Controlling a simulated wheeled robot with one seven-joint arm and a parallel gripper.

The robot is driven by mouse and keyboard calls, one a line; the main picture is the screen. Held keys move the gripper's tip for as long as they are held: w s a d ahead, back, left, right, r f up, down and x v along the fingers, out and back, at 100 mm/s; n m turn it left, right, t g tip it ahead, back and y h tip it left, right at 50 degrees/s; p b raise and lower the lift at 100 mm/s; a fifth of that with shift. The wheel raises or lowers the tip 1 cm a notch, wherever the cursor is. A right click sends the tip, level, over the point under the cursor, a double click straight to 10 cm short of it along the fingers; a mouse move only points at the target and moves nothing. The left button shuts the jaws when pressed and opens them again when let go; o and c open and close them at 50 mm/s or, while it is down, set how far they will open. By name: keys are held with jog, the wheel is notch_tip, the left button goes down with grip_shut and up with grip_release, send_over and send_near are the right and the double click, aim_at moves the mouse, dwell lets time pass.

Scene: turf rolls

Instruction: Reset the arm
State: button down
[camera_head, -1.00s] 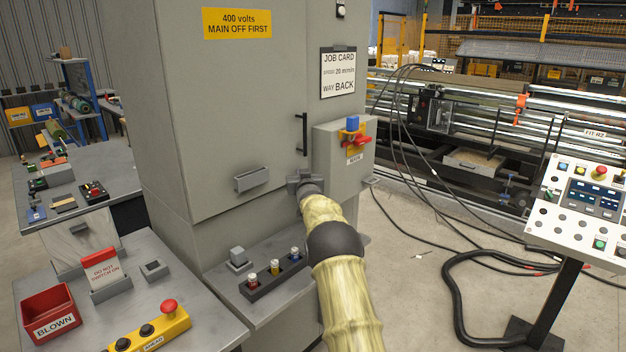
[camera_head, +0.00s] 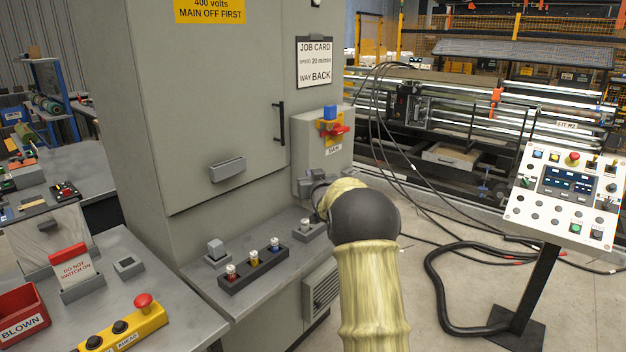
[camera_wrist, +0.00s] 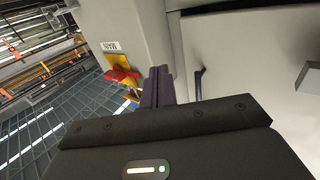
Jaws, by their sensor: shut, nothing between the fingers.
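My arm reaches from the bottom of the head view towards the grey cabinet. In the head view, the handle (camera_head: 337,130) sits above and right of the gripper. I cannot tell how close the fingers are to the cabinet.
The cabinet ledge holds a rack of fuses (camera_head: 254,264) and a small grey block (camera_head: 216,250). A bench at lower left carries a red BLOWN bin (camera_head: 22,318), a DO NOT SWITCH ON sign (camera_head: 73,270) and a yellow button box (camera_head: 125,328). A control panel (camera_head: 568,195) stands right; cables lie on the floor.

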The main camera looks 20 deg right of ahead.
jog(key=shift+s+d, duration=0.1)
jog(key=shift+s, duration=0.15)
jog(key=shift+w, duration=0.1)
jog(key=s+a+f+g+y, duration=0.2)
jog(key=s+a+f+g, duration=0.65)
jog(key=s+a, duration=0.65)
jog(key=s+a+f+n+g, duration=0.1)
jog(key=s+a+f+g, duration=0.15)
jog(key=s, duration=0.75)
jog(key=s+a+f+g+y, duration=0.1)
jog(key=s+a+f+g, duration=0.2)
jog(key=s, duration=0.6)
jog(key=s+a+f+n+g, duration=0.1)
jog(key=s+a+f, duration=0.25)
jog(key=s, duration=0.65)
jog(key=w+p+v, duration=0.2)
jog(key=p+v, duration=1.1)
jog(key=p, duration=0.1)
jog(key=shift+w+d+r+p, duration=0.3)
jog(key=shift+w+d+r, duration=0.2)
jog(key=shift+w+r, duration=0.1)
